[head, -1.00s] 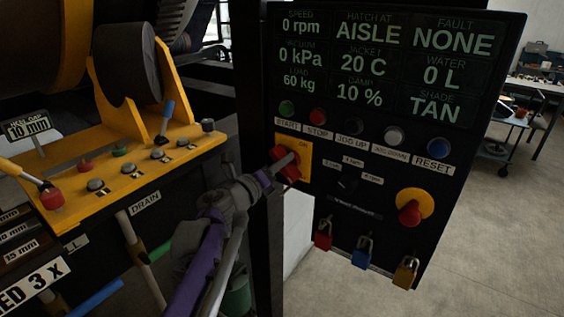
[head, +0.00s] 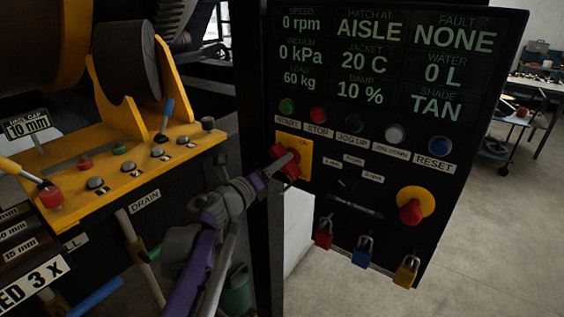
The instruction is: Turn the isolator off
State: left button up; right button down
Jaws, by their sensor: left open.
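The isolator (head: 304,158) is a red rotary handle on a yellow square plate, at the left side of the black control panel (head: 380,190). My left gripper (head: 280,165) reaches in from the lower left, its fingertips at the red handle and partly covering it. The gripper is open; I cannot tell whether the fingers touch the handle. The lettering on the yellow plate is partly hidden or too small to read. My right gripper is not in view.
A red button on a yellow disc (head: 411,207) sits right of the isolator. Red (head: 323,236), blue (head: 361,255) and yellow (head: 405,272) padlocks hang along the panel's lower edge. A yellow lever console (head: 130,175) stands at left. Open floor lies right of the panel.

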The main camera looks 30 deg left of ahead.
pick_arm(q)
jog(key=s, duration=0.8)
jog(key=shift+s+a+b, duration=0.3)
jog(key=shift+s+b, duration=0.05)
jog(key=s+d+f+n+g+y, duration=0.1)
jog(key=s+f+n+g+y, duration=0.2)
jog(key=f+n, duration=0.6)
jog(key=s+d+f+n+g+y, duration=0.2)
jog(key=f+n+g+y, duration=0.3)
jog(key=n, duration=0.8)
jog(key=s+d+f+n+g+h, duration=0.4)
jog(key=s+d+f+n+h, duration=0.2)
jog(key=s+d+f, duration=0.6)
notch_tip(320, 180, down, 4)
jog(key=shift+s+d+r+g+h, duration=0.2)
jog(key=shift+d+g+h, duration=0.15)
jog(key=shift+d, duration=0.3)
